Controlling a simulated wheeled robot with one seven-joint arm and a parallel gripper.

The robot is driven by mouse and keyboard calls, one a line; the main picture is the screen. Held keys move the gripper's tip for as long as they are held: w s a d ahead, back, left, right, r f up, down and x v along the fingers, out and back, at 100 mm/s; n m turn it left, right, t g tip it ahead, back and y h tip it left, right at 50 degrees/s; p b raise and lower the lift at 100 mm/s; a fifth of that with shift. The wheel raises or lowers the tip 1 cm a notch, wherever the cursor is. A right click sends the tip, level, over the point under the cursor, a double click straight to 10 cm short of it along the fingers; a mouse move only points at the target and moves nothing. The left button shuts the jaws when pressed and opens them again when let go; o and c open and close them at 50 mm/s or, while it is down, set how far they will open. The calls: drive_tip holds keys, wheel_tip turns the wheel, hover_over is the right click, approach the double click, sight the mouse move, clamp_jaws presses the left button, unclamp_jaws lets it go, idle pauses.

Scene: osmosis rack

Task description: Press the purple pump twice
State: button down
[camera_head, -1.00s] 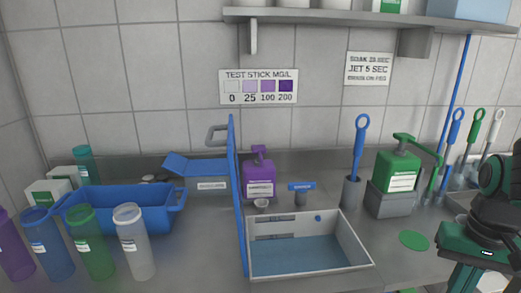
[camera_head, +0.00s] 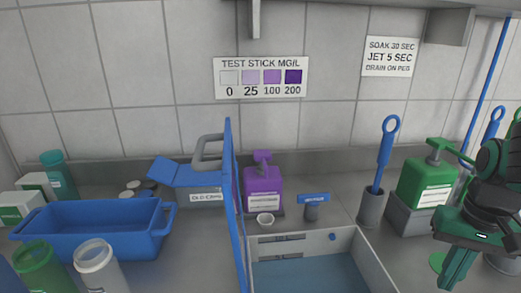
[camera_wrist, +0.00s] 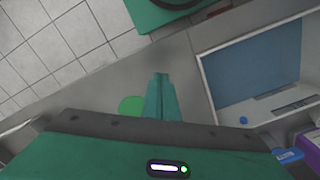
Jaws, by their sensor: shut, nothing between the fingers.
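The purple pump (camera_head: 263,186) is a purple bottle with a pump head and a white label. It stands on the counter in the middle of the head view, just right of the blue upright panel. A corner of it shows at the lower right edge of the wrist view (camera_wrist: 308,146). My gripper (camera_head: 456,278) is at the right of the head view, well right of the pump and apart from it. In the wrist view my gripper's fingers (camera_wrist: 160,80) are together and empty, over the counter.
A blue upright panel (camera_head: 233,200) stands directly left of the pump. A white-walled tray (camera_head: 372,255) lies in front. A green pump bottle (camera_head: 425,183) and grey holder with a blue brush (camera_head: 371,208) stand right.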

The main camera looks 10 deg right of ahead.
drive_tip(key=shift+w, duration=0.1)
drive_tip(key=shift+w+r+t, duration=0.3)
drive_tip(key=shift+w+r, duration=0.1)
drive_tip(key=shift+r, duration=0.45)
drive_tip(key=w+a+r+n+t, duration=0.1)
drive_tip(key=w+a+r, duration=0.1)
drive_tip(key=w, duration=0.4)
drive_tip(key=w+a+r+t, duration=0.1)
drive_tip(key=w+r, duration=0.2)
drive_tip(key=w, duration=0.3)
wheel_tip(320, 180, up, 18)
drive_tip(key=n+t+y, duration=0.4)
drive_tip(key=t+y, duration=0.1)
hover_over(265, 154)
drive_tip(key=shift+r, duration=0.1)
drive_tip(key=shift+d, duration=0.1)
drive_tip(key=shift+f, duration=4.4)
